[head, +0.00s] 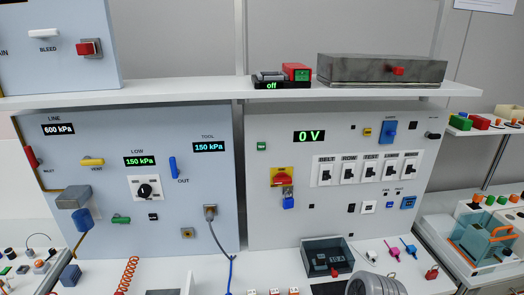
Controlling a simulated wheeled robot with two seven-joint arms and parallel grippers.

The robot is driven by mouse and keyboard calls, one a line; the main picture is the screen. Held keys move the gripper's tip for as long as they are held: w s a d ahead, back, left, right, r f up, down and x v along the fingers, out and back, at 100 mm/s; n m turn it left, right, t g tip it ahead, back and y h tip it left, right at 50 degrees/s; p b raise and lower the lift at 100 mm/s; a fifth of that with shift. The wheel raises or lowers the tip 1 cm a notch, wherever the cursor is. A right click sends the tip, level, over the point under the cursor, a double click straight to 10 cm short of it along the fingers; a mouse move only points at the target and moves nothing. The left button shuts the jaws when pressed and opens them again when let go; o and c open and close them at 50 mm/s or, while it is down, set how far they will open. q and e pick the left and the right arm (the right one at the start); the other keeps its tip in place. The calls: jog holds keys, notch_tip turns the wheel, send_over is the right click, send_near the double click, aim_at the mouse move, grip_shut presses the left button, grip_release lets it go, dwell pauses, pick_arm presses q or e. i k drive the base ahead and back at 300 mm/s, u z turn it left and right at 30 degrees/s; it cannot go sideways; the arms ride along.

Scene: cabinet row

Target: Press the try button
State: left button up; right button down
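No button label that I can read says "try", so I cannot tell which one it is. The right panel (270,230) carries several small buttons: a green one (262,146) at upper left, a yellow one (367,132) at the top, and a white one (368,207) at lower right. A blue square part (408,202) sits right of the white button. The small labels near these are too small to read. The display (309,136) on this panel reads 0 V. Neither of my grippers is in view.
A left panel (80,130) holds pressure displays, a black knob (146,190) and coloured handles. A shelf (200,92) above bears a small "off" display (270,85) and a grey metal box (380,70). A dark open box (327,257) and loose parts stand on the counter below.

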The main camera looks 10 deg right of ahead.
aim_at(261, 146)
jog(key=u, duration=1)
jog(key=i, duration=0.65)
jog(key=z, duration=1)
